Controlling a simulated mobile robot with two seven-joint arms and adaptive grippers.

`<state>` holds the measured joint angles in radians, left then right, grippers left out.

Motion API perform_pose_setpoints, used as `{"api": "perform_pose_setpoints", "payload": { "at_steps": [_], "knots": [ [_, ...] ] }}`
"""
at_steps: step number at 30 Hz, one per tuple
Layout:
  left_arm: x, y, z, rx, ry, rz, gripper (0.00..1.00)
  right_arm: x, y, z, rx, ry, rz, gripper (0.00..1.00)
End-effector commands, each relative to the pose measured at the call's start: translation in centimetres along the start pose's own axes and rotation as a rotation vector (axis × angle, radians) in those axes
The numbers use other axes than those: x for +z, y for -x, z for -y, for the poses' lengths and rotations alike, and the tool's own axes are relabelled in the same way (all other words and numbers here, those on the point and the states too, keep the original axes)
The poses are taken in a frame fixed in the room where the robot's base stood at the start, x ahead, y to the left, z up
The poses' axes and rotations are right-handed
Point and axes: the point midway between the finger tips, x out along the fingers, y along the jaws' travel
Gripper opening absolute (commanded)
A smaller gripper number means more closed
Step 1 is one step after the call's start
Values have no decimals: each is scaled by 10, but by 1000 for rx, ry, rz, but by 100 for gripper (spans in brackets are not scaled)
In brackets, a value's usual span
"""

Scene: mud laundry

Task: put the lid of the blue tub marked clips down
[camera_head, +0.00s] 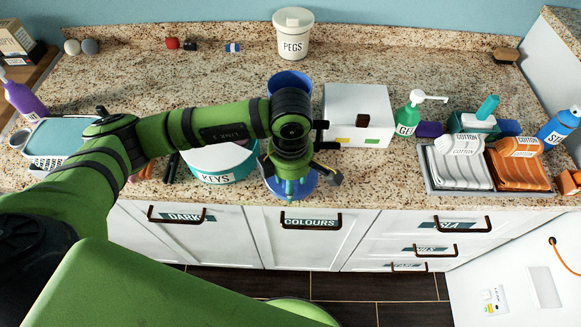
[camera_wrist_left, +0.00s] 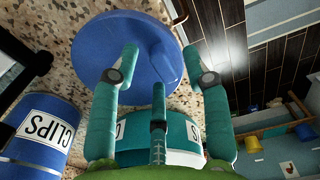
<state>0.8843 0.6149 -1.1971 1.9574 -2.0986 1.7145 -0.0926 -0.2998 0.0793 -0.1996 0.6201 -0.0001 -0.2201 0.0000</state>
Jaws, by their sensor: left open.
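The blue tub (camera_head: 290,81) stands open-topped on the counter behind my left forearm, which hides its lower part. Its CLIPS label shows on the tub in the left wrist view (camera_wrist_left: 66,104). The round blue lid (camera_head: 309,188) lies near the counter's front edge, apart from the tub; it also shows in the left wrist view (camera_wrist_left: 105,50), with a raised blue handle (camera_wrist_left: 167,57). My left gripper (camera_head: 293,190) is open above the lid, its fingers on either side of the handle. I cannot tell whether they touch it. My right gripper is not in view.
A teal KEYS tub (camera_head: 220,170) stands just left of the lid. A white box (camera_head: 358,110) is to the right of the blue tub. A white PEGS tub (camera_head: 293,38) stands at the back. The counter's front edge is close to the lid.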

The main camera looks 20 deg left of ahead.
Motion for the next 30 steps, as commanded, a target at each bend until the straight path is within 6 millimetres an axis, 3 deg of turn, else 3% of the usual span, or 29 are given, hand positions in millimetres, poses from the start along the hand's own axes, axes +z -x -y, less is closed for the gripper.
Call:
{"api": "perform_pose_setpoints", "payload": {
  "at_steps": [16, 21, 30],
  "knots": [
    [1, 103, -1, 4, -1, 3, 47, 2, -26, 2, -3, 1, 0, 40],
    [0, 118, 0, 2, -1, 2, 47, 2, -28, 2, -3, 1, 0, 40],
    [0, 121, 0, 0, -1, 0, 47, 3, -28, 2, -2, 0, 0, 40]
  ]
}}
